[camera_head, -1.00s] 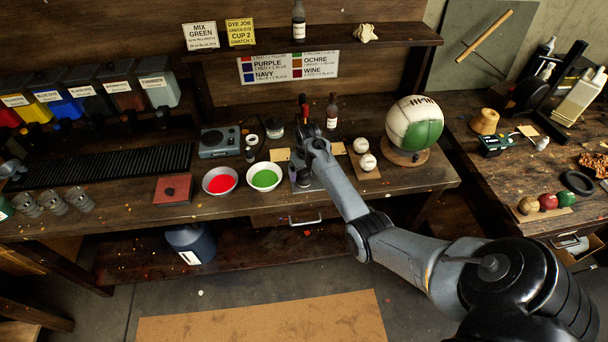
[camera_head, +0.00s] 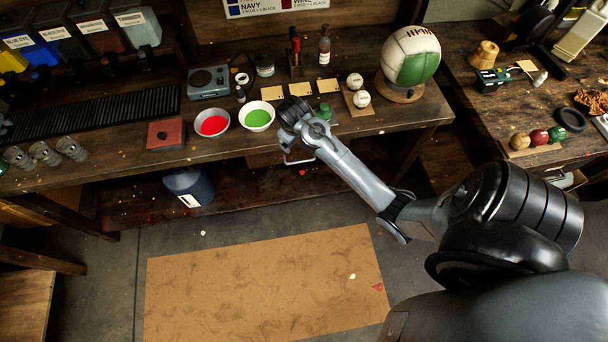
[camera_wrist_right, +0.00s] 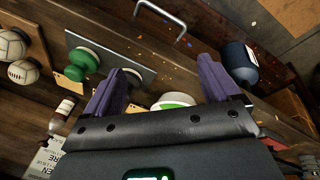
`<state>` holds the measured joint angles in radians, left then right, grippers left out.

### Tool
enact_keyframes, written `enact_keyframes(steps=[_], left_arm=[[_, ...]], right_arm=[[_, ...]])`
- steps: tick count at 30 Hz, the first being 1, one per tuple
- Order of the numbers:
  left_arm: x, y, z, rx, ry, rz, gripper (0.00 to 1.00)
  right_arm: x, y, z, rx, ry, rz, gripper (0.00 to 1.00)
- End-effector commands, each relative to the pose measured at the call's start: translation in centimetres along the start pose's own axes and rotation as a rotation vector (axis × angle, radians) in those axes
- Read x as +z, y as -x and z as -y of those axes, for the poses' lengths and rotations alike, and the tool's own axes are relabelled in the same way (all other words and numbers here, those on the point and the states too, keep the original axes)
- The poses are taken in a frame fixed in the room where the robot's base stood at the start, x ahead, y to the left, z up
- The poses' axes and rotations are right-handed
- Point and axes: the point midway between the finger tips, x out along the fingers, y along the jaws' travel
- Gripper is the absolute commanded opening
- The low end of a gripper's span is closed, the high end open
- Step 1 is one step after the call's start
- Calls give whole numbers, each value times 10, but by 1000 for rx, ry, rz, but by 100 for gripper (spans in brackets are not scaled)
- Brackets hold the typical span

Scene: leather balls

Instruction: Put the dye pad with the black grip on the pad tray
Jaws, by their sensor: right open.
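The pad tray (camera_wrist_right: 112,50) is a flat grey metal plate near the bench's front edge in the right wrist view. A pad with a green grip (camera_wrist_right: 82,62) stands on it; its green top also shows in the head view (camera_head: 323,111). A second small round pad (camera_wrist_right: 132,76) is at the tray's edge, beside my left-hand finger in the picture. That finger partly hides it; its dark top may be the black grip, but I cannot tell surely. My right gripper (camera_wrist_right: 160,78) has its purple fingers wide apart, with nothing between them. My left gripper is out of view.
Green (camera_head: 258,115) and red (camera_head: 212,123) dye bowls stand left of my right gripper. A red block with a dark knob (camera_head: 166,134) lies farther left. Small balls (camera_head: 361,98) and a large green-white ball (camera_head: 410,58) are to the right. A drawer handle (camera_wrist_right: 163,15) juts out below.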

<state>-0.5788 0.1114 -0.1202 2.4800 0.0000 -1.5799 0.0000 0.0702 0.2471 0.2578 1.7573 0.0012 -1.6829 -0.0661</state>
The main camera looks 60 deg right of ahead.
Motion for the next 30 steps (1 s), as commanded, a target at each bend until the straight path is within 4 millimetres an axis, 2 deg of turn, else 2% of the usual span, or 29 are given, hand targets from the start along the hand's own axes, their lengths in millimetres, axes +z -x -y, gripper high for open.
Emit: enact_keyframes(steps=[1, 6, 9, 12, 15, 18, 30], left_arm=[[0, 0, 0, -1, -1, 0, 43], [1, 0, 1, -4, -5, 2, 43], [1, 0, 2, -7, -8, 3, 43], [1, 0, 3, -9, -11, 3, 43], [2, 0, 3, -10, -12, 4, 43], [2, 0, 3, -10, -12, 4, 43], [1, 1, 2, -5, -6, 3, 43]], right_arm=[[27, 3, 28, -5, 61, -16, 90], [106, 34, 111, -81, 216, -85, 90], [146, 59, 146, -148, 270, -116, 90], [176, 83, 170, -208, 299, -140, 90], [194, 101, 184, -252, 312, -155, 90], [204, 112, 191, -277, 317, -162, 90], [207, 117, 193, -286, 319, -166, 90]])
